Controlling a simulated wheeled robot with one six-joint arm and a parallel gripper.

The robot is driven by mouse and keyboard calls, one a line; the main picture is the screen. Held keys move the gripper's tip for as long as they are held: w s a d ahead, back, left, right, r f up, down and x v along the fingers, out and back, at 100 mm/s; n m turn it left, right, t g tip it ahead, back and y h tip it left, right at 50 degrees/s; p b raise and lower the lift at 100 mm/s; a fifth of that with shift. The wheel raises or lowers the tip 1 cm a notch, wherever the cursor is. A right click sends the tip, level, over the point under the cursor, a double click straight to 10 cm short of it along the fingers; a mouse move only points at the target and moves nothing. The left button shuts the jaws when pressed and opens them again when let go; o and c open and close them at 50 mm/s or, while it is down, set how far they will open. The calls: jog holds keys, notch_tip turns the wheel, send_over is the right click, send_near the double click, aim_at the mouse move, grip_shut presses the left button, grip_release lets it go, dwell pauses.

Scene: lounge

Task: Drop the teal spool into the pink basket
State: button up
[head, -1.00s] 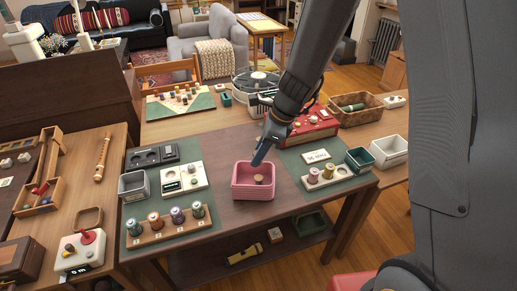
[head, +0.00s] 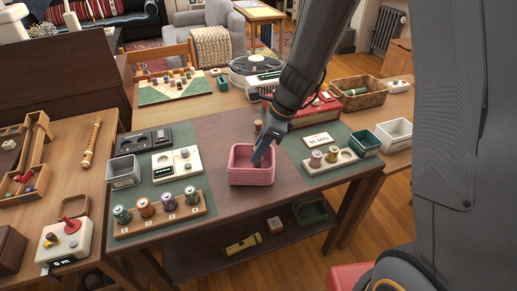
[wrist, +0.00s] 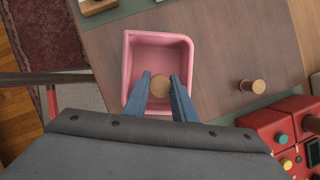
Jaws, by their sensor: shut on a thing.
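The pink basket (head: 251,178) stands on the dark table near its front edge. My gripper (head: 259,162) points down over the basket opening, its fingertips at or inside the rim. In the wrist view my gripper (wrist: 160,88) is shut on a spool (wrist: 160,86). Only that spool's round wooden end shows, so its thread colour is hidden. The basket also shows in the wrist view (wrist: 131,72), around the fingers and spool. I cannot tell whether the spool touches the basket floor.
A brown spool (head: 258,126) stands behind the basket. A wooden rack (head: 160,222) with several spools is at left front. A cream tray (head: 333,164) with two spools is at right. A red box (head: 318,108) sits behind. Bare table lies around the basket.

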jog(key=o, duration=1.1)
jog(key=v, duration=0.7)
jog(key=shift+r, duration=0.4)
jog(key=shift+d, duration=0.15)
jog(key=s+d+n+h, duration=0.4)
jog(key=s+d+n, duration=0.8)
jog(key=n, duration=0.8)
jog(key=s, duration=0.2)
jog(key=shift+s+h, duration=0.3)
jog(key=shift+s, duration=0.05)
